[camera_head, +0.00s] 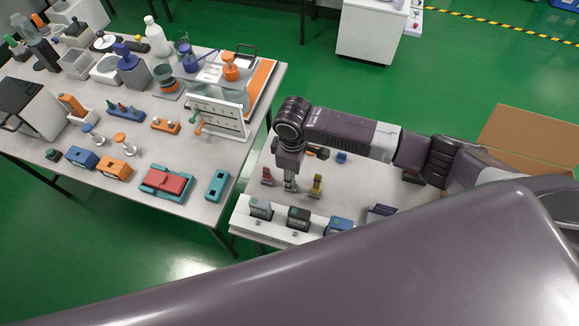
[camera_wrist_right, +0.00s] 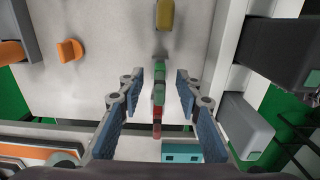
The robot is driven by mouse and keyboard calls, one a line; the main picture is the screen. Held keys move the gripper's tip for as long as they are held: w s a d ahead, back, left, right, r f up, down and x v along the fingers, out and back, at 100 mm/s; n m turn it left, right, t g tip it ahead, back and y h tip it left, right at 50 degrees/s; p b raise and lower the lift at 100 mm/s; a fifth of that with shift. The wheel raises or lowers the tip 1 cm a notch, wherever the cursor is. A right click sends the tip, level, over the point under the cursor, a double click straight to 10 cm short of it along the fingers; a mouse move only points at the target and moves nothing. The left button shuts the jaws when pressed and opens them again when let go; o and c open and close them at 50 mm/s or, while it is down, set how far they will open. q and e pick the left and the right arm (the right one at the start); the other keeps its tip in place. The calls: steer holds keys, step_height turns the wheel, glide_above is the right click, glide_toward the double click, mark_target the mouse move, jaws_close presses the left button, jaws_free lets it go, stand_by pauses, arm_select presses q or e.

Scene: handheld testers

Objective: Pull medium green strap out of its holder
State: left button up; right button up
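The green strap (camera_wrist_right: 160,72) stands on the light table between a yellow strap (camera_wrist_right: 164,14) and a red strap (camera_wrist_right: 157,113), roughly in one row in the right wrist view. My right gripper (camera_wrist_right: 160,84) is open, with its blue-padded fingers on either side of the green strap and a visible gap on each side. In the head view my right gripper (camera_head: 289,186) points down between the red strap (camera_head: 266,175) and the yellow strap (camera_head: 316,185); it hides most of the green strap there. The green strap's holder is not clearly visible. My left gripper is not in view.
Handheld testers, including a black one (camera_head: 298,217) and a blue one (camera_head: 340,225), sit on a white rack in front of the straps. An orange piece (camera_wrist_right: 70,50) lies on the table. A crowded second table (camera_head: 203,210) stands at left. A cardboard box (camera_head: 530,138) is at right.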

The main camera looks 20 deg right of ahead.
steer(key=shift+a+f, duration=0.1)
steer(key=shift+f, duration=1.5)
steer(key=shift+w, duration=0.1)
jaws_close()
